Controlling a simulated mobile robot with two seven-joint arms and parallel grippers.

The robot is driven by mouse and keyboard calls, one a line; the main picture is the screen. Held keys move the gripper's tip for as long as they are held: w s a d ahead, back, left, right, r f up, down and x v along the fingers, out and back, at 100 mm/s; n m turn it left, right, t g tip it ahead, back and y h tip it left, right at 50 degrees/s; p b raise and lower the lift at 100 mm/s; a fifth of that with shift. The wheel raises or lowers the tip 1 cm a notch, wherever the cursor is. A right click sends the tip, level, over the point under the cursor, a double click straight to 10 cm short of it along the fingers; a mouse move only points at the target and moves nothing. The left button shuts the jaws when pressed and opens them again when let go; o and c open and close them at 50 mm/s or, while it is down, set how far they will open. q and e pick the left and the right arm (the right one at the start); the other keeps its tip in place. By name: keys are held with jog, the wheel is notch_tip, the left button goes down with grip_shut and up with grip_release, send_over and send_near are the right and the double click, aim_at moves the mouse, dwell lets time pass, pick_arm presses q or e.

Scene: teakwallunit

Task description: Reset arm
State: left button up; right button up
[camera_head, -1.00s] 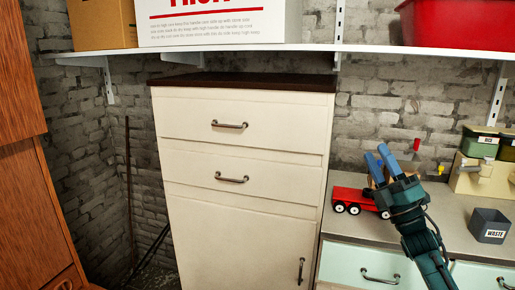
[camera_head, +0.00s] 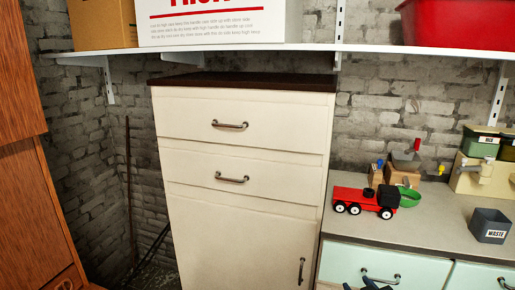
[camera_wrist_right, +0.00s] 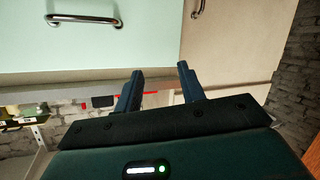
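My right gripper (camera_head: 370,284) shows only at the bottom edge of the head view, low in front of the mint drawer (camera_head: 340,262). In the right wrist view its two blue fingers (camera_wrist_right: 158,88) stand apart with nothing between them, so it is open and empty. The mint drawer front (camera_wrist_right: 110,45) and its metal handle (camera_wrist_right: 84,19) are beyond the fingers. The rest of my right arm is out of the head view. My left gripper is in neither view.
A white shelf (camera_head: 190,48) with boxes runs above.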

jog(key=s+a+f+g, duration=0.1)
jog(key=s+a+f, duration=0.2)
jog(key=s, duration=0.6)
jog(key=s+a+f+g+y, duration=0.1)
jog(key=s+a+f, duration=0.2)
jog(key=s, duration=0.5)
jog(key=s+a+f+m+g+y, duration=0.1)
jog(key=s+a+f, duration=0.2)
jog(key=s, duration=0.6)
jog(key=shift+s+a+f+g, duration=0.25)
jog(key=shift+s+a+g, duration=0.15)
jog(key=shift+a, duration=0.6)
jog(key=shift+w+d, duration=0.1)
jog(key=shift+w, duration=0.05)
